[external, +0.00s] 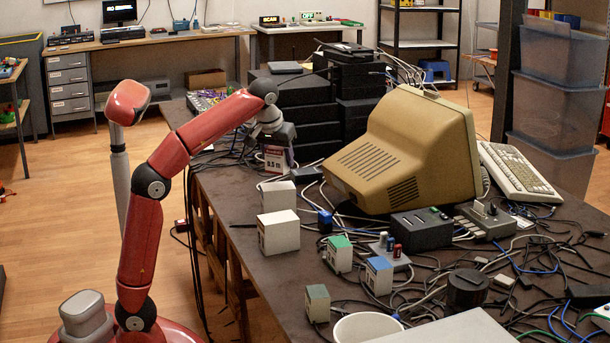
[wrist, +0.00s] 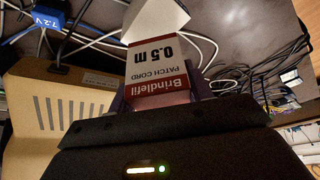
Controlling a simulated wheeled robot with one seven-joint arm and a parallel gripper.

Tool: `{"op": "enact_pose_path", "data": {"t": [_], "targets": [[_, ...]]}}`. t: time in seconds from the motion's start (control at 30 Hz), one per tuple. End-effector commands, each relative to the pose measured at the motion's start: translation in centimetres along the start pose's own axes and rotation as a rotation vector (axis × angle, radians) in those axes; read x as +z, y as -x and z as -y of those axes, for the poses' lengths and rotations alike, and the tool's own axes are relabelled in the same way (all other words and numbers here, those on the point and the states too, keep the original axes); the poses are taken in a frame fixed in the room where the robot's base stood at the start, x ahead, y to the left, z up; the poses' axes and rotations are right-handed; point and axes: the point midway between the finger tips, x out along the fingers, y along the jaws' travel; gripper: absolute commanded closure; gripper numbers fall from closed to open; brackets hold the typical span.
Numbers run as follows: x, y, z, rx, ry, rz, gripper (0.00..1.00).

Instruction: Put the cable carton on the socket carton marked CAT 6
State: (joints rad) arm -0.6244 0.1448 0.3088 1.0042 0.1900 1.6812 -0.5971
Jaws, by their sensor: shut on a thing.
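My gripper (external: 274,146) is shut on the cable carton (external: 277,160), a white and dark red box. In the wrist view the carton (wrist: 160,62) reads "Brindlefil PATCH CORD 0.5 m". It is near the table's left edge; I cannot tell whether it clears the surface. Two white cartons stand nearer the camera, a smaller one (external: 278,195) and a larger one (external: 279,232). A white carton top (wrist: 155,18) shows just beyond the held carton in the wrist view. No CAT 6 marking is readable, so I cannot tell which is the socket carton.
Small cartons with green (external: 339,254), blue (external: 378,276) and grey-green (external: 317,303) tops stand nearer the camera. A beige monitor (external: 410,150) is right of my gripper, with stacked black boxes (external: 295,120) behind. Loose cables cover much of the table (external: 250,262).

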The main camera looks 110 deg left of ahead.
Motion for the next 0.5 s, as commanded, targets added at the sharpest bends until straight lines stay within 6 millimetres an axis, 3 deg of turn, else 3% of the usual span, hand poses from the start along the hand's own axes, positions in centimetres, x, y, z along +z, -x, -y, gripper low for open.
{"op": "enact_pose_path", "data": {"t": [0.23, 0.5], "targets": [[1.4, -3.1, 0.0, 0.000, -0.002, -0.001, 0.76], [1.5, -3.5, 0.0, 0.001, -0.001, -0.002, 0.76]]}}
